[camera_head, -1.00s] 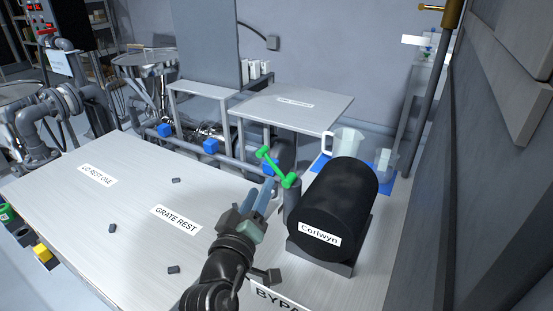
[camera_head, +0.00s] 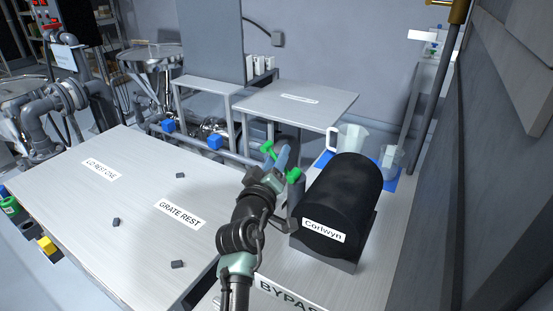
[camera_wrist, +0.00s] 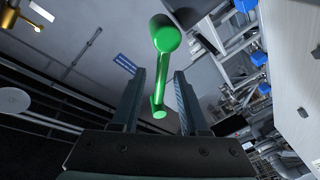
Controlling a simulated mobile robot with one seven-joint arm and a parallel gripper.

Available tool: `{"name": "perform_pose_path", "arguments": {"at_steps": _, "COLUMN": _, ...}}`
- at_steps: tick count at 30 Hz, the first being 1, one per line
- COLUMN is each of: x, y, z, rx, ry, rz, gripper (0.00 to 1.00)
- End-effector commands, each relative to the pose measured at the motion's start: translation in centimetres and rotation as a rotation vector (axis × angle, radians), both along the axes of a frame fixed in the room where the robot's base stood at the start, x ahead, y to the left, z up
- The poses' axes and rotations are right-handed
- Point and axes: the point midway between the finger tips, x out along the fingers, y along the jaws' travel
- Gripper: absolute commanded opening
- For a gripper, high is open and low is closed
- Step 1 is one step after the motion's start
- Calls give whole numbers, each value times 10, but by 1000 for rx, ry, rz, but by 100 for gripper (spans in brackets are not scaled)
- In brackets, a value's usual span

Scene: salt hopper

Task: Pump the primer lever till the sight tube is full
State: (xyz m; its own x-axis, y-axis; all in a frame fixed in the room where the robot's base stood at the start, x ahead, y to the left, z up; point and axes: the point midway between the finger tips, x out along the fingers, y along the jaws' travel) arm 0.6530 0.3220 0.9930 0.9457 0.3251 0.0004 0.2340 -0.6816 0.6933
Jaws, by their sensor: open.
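The green primer lever (camera_head: 293,175) stands beside the black cylinder labelled Corlwyn (camera_head: 343,195), partly hidden behind my gripper in the head view. In the wrist view the green lever (camera_wrist: 172,62) runs between my two open fingers, its round end nearest the top. My gripper (camera_head: 277,160) is open and close to the lever; it also shows in the wrist view (camera_wrist: 160,95). I cannot tell whether the fingers touch the lever. I cannot make out a sight tube.
A clear jug (camera_head: 350,138) and a clear beaker (camera_head: 390,160) stand on a blue mat behind the cylinder. The left bench (camera_head: 120,210) carries several small dark blocks and a GRATE REST label. A grey table (camera_head: 300,105) is behind. A wall is close on the right.

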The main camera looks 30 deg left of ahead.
Motion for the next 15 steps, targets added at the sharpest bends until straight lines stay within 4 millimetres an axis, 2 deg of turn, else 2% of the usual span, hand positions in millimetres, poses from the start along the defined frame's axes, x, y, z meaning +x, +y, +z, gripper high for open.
{"name": "perform_pose_path", "arguments": {"at_steps": 2, "x": 0, "y": 0, "z": 0, "rx": 0, "ry": 0, "rz": 0, "gripper": 44}}
{"name": "perform_pose_path", "arguments": {"at_steps": 9, "x": 0, "y": 0, "z": 0, "rx": 0, "ry": 0, "rz": 0, "gripper": 1}}
{"name": "perform_pose_path", "arguments": {"at_steps": 15, "x": 0, "y": 0, "z": 0, "rx": 0, "ry": 1, "rz": 1, "gripper": 0}}
